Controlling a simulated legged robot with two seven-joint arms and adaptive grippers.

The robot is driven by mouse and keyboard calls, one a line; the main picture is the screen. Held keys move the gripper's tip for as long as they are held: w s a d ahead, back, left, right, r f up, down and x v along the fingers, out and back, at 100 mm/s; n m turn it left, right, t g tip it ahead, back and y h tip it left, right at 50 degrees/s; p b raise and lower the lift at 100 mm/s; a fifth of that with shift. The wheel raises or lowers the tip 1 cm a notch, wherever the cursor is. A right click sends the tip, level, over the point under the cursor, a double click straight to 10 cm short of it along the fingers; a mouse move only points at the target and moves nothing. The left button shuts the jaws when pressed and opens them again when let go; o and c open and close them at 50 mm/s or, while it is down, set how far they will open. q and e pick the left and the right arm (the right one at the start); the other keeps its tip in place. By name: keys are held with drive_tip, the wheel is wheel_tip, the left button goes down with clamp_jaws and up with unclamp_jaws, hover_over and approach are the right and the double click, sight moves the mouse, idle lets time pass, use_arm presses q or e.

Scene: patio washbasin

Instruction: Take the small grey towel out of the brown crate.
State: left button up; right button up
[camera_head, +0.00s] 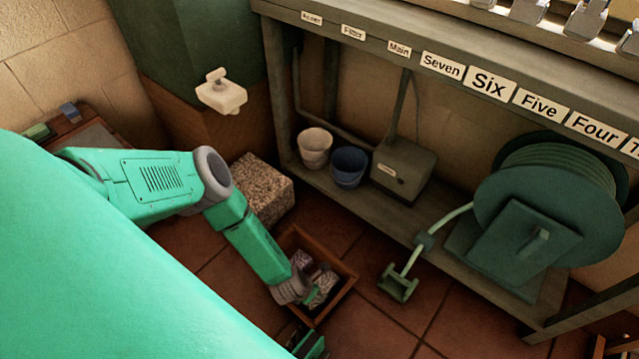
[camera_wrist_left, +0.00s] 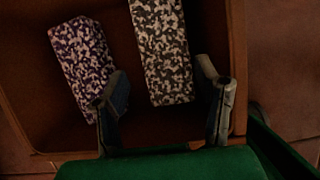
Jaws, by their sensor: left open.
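The brown crate (camera_head: 345,291) stands on the tiled floor; its inside wall also shows in the left wrist view (camera_wrist_left: 215,30). In it lie two speckled bundles. The small grey towel (camera_wrist_left: 160,50), mottled grey and dark, lies at the middle of the wrist view; it also shows in the head view (camera_head: 325,281). A purple-and-white bundle (camera_wrist_left: 80,60) lies to its left, apart from it. My left gripper (camera_wrist_left: 165,105) reaches into the crate. It is open and empty, its fingers either side of the grey towel's near end. Whether they touch it, I cannot tell.
A speckled stone block (camera_head: 262,187) stands behind the crate. A green hose reel (camera_head: 545,220) and its hose end (camera_head: 398,283) are to the right. A white bucket (camera_head: 314,147) and blue bucket (camera_head: 348,166) stand on the low shelf.

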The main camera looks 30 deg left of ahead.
sight(321, 291)
use_arm(q)
drive_tip(key=shift+w+d+f, duration=0.15)
drive_tip(key=shift+w+f, duration=0.05)
drive_tip(key=shift+f, duration=0.3)
drive_tip(key=shift+d, duration=0.15)
drive_tip(key=b+x, duration=0.3)
drive_tip(key=x, duration=0.1)
drive_tip(key=shift+w+d+f, duration=0.15)
drive_tip(key=shift+d+f, duration=0.05)
drive_tip(key=shift+f, duration=0.05)
drive_tip(key=shift+w+a+f+b, duration=0.1)
drive_tip(key=shift+f+b, duration=0.15)
drive_tip(key=shift+b, duration=0.15)
drive_tip(key=shift+a, duration=0.1)
drive_tip(key=c, duration=0.9)
drive_tip(key=shift+r, duration=0.1)
drive_tip(key=shift+c, duration=0.2)
